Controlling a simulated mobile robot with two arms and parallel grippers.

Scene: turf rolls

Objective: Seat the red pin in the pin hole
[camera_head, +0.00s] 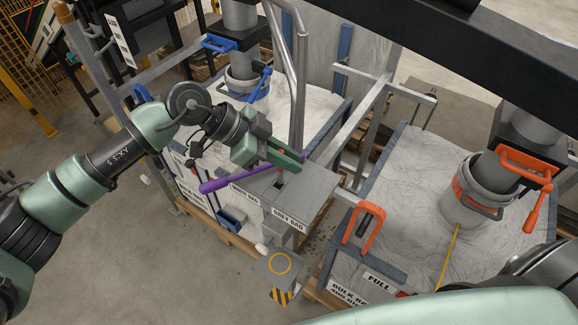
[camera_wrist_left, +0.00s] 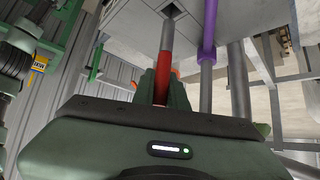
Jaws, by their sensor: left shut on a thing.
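The red pin (camera_wrist_left: 163,75) has a red grip part and a grey shaft in the left wrist view. My left gripper (camera_head: 288,158) is shut on its red part; a bit of red (camera_head: 281,152) shows between the fingers in the head view. The grey shaft points at a dark square opening, the pin hole (camera_wrist_left: 173,10), in a grey plate. I cannot tell whether the tip is inside the hole or just short of it. The grey plate (camera_head: 309,192) carries bag labels on its front edge. My right gripper is not in view.
A purple lever (camera_head: 228,180) crosses close beside the gripper and also stands near the pin in the left wrist view (camera_wrist_left: 208,35). Metal posts rise behind the plate. Bulk bags (camera_head: 395,185) with orange and blue clamps flank it.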

